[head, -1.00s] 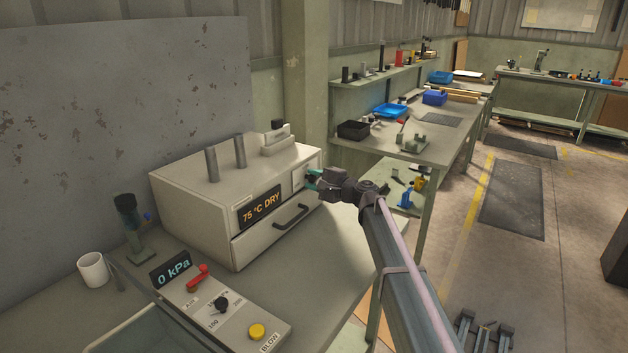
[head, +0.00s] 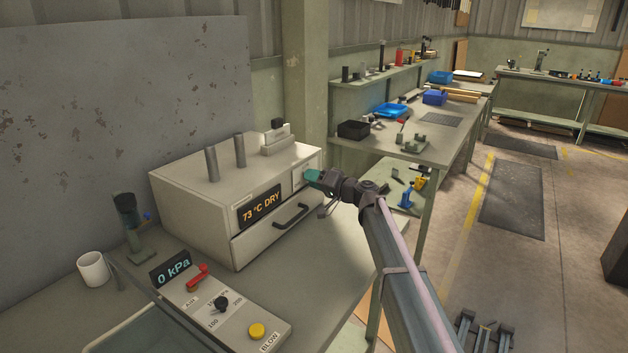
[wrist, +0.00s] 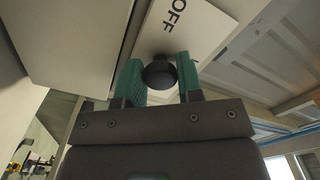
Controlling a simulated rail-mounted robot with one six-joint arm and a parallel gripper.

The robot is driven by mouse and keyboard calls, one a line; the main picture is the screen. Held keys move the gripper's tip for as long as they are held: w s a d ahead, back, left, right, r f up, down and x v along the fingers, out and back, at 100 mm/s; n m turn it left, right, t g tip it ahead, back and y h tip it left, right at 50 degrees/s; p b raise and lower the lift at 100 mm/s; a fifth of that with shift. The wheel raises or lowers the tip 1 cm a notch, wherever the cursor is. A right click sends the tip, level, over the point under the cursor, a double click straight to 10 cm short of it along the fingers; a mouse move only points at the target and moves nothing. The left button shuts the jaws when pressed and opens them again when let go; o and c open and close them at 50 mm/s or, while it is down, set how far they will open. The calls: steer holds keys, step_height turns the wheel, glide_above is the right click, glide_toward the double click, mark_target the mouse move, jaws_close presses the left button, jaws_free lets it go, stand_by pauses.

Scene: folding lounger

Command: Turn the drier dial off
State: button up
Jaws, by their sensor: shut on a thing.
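The drier (head: 215,205) is a pale box on the bench. Its display (head: 261,207) reads 73 °C DRY. My gripper (head: 312,177) is at the upper right of the drier's front and hides the dial in the head view. In the wrist view the dark round dial (wrist: 159,74) sits between the two green fingers of my gripper (wrist: 160,80), which is shut on it. An OFF label (wrist: 174,15) on the pale panel shows just above the dial, turned on its side. I cannot see where the dial's mark points.
The drier's drawer handle (head: 290,217) is below my gripper. A control panel (head: 240,325) with a red lever, black knob and yellow button lies at the front. A white mug (head: 93,269) stands at left. Floor space is open beyond the bench to the right.

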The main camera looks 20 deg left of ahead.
steer(key=shift+n, duration=1.6)
steer(key=o, duration=0.9)
steer(key=shift+d, duration=0.1)
steer(key=v, duration=1)
steer(key=shift+d, duration=0.25)
steer(key=shift+s, duration=0.1)
